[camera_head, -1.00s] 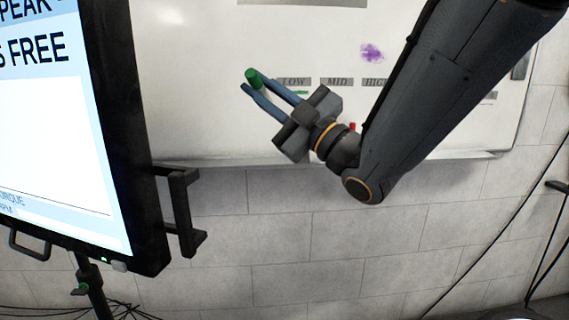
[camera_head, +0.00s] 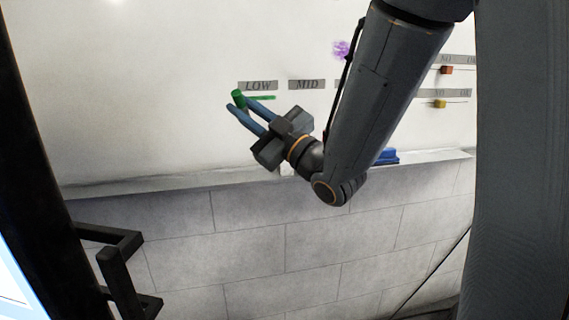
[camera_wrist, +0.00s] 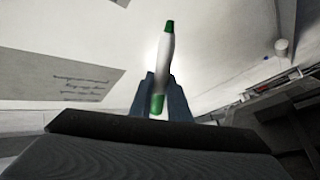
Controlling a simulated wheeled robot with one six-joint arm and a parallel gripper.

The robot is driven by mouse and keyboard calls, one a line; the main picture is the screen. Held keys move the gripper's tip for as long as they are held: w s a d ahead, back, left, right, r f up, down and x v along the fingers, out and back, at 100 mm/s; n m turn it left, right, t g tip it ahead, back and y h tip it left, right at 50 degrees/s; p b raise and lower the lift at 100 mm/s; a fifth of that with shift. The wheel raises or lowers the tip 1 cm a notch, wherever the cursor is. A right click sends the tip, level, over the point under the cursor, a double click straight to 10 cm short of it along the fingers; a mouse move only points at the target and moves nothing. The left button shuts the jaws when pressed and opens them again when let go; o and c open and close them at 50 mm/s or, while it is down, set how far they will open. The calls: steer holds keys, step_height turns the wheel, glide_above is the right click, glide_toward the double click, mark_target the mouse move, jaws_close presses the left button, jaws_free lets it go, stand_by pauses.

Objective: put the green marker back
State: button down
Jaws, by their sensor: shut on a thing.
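The green marker (camera_head: 238,98) is at the tips of my gripper (camera_head: 242,109), in front of the whiteboard just left of the LOW label. In the wrist view the marker (camera_wrist: 164,65) has a white body with green at both ends. It stands out between the two fingers of my gripper (camera_wrist: 160,96), which is shut on it. The whiteboard (camera_head: 150,90) carries LOW and MID labels and a green stroke under LOW. Its ledge (camera_head: 150,185) runs along the bottom edge, below my gripper. My arm hides part of the board and ledge.
A blue object (camera_head: 386,156) sits on the ledge right of my forearm. Red (camera_head: 446,70) and yellow (camera_head: 440,104) sliders are on the board at right. A black handle (camera_head: 118,270) stands at lower left. The ledge left of my gripper looks clear.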

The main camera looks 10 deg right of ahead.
steer(key=w+d+f+m+h+p, duration=0.1)
steer(key=d+f+m+h, duration=0.3)
steer(key=d, duration=0.4)
steer(key=w+d+f+m+h+p, duration=0.1)
steer(key=d+f+m+h+p, duration=0.1)
steer(key=d+f+m+h, duration=0.3)
steer(key=d+m+h, duration=0.1)
steer(key=d+m, duration=0.1)
steer(key=d, duration=0.1)
steer(key=shift+d+f+m, duration=0.2)
steer(key=shift+d+m, duration=0.05)
steer(key=shift+m, duration=0.15)
steer(key=b, duration=0.4)
steer(key=shift+w+a, duration=0.1)
steer(key=shift+w, duration=0.05)
steer(key=w+a+p, duration=0.3)
steer(key=w+p, duration=0.1)
steer(key=w, duration=1)
steer(key=shift+w+d+f+p, duration=0.15)
steer(key=shift+f+p, duration=0.4)
steer(key=shift+f, duration=1.15)
steer(key=shift+w+a+f+p, duration=0.15)
steer(key=shift+f+p, duration=0.4)
steer(key=shift+f, duration=1.15)
steer(key=shift+d+f, duration=0.1)
steer(key=shift+f, duration=0.05)
